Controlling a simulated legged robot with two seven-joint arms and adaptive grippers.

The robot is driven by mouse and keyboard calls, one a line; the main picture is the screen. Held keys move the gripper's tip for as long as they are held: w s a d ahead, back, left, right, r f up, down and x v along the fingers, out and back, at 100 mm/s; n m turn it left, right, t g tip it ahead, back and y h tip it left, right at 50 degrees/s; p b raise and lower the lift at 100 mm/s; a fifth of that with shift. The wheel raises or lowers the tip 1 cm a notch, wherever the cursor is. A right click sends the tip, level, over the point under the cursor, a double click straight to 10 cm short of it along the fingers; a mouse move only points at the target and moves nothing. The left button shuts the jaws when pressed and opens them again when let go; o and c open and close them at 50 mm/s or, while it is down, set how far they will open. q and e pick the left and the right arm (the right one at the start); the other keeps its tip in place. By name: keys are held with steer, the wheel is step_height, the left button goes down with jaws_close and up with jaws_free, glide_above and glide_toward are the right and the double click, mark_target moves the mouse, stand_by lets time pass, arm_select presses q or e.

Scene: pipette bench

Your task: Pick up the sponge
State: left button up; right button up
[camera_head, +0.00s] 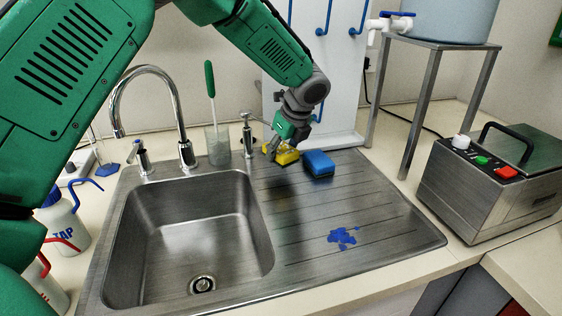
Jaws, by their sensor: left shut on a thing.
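A yellow sponge (288,157) is at the back of the ribbed steel drainboard (380,210), right of the sink basin. My left gripper (281,147) reaches down from above, its fingers closed on the yellow sponge and partly covering it. Whether the sponge touches the drainboard or hangs just above it is hard to tell. A blue sponge-like block (318,164) lies on the drainboard just right of the yellow sponge. My right gripper is not in view.
The basin (195,235) is empty, with a tall curved tap (184,130) behind it. A beaker with a green-handled brush (211,90) stands behind the sink. A blue spill (342,238) marks the drainboard. A steel bath (490,190) and metal stand (425,110) are right.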

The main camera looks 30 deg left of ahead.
mark_target(284, 150)
arm_select(q)
steer(key=d+r, duration=0.1)
steer(key=r, duration=0.1)
steer(key=shift+s+d+r, duration=0.3)
steer(key=shift+s+d, duration=0.05)
steer(key=shift+s, duration=0.05)
steer(key=s+d, duration=0.8)
steer(key=d, duration=0.1)
steer(key=s+d, duration=0.4)
steer(key=d, duration=0.1)
steer(key=shift+f, duration=0.1)
steer(key=shift+a, duration=0.15)
